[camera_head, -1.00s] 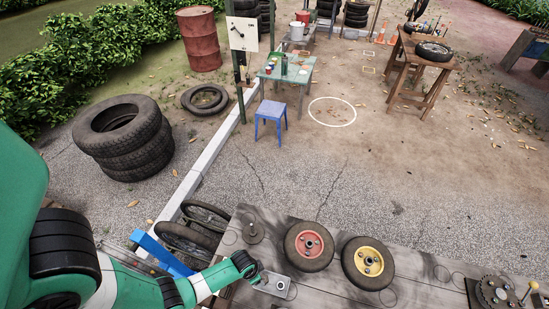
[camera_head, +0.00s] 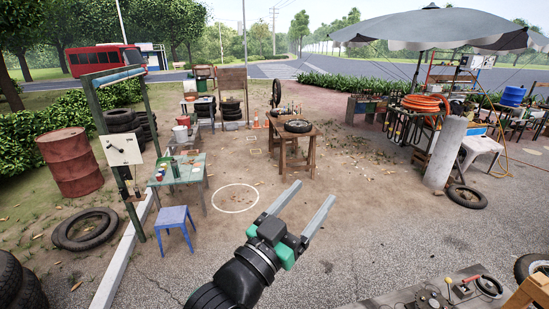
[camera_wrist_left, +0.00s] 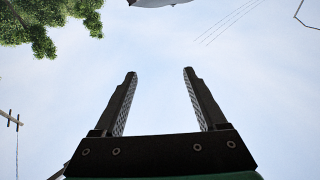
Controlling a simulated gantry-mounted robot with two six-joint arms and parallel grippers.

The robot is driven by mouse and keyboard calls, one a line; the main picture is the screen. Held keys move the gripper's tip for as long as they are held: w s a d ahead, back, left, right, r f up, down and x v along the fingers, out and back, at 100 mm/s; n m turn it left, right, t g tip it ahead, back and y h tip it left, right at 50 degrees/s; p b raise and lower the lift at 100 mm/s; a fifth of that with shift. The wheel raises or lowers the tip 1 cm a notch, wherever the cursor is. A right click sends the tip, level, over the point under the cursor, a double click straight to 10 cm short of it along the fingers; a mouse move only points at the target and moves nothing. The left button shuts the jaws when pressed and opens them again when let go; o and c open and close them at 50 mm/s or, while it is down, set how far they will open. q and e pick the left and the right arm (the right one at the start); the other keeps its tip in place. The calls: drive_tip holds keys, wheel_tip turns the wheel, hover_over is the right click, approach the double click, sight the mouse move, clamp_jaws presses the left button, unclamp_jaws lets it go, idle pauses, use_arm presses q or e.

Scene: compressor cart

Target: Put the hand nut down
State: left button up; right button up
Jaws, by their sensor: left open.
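My left gripper (camera_head: 315,190) is raised in front of the yard in the head view, its two long grey fingers spread apart with nothing between them. In the left wrist view the same gripper (camera_wrist_left: 158,75) has its dark fingers wide apart, with only sky between and beyond them. I cannot make out the hand nut in either view. My right gripper is not in view.
A green table (camera_head: 190,172) and blue stool (camera_head: 175,218) stand at the left, near a rusty barrel (camera_head: 70,163). A wooden workbench (camera_head: 297,150) with a tyre is farther back. A concrete post (camera_head: 445,153) stands at the right. Open ground lies between.

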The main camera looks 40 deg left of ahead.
use_arm(q)
drive_tip(key=s+d+r+t+h, duration=0.1)
drive_tip(key=s+d+r+t, duration=0.1)
drive_tip(key=s+r, duration=0.5)
drive_tip(key=s+d+r+t+h+p, duration=0.1)
drive_tip(key=s+r+t, duration=0.3)
drive_tip(key=r, duration=1)
drive_tip(key=shift+s+d+r+m+t+h, duration=0.35)
drive_tip(key=shift+s+d, duration=0.5)
drive_tip(key=shift+s, duration=0.8)
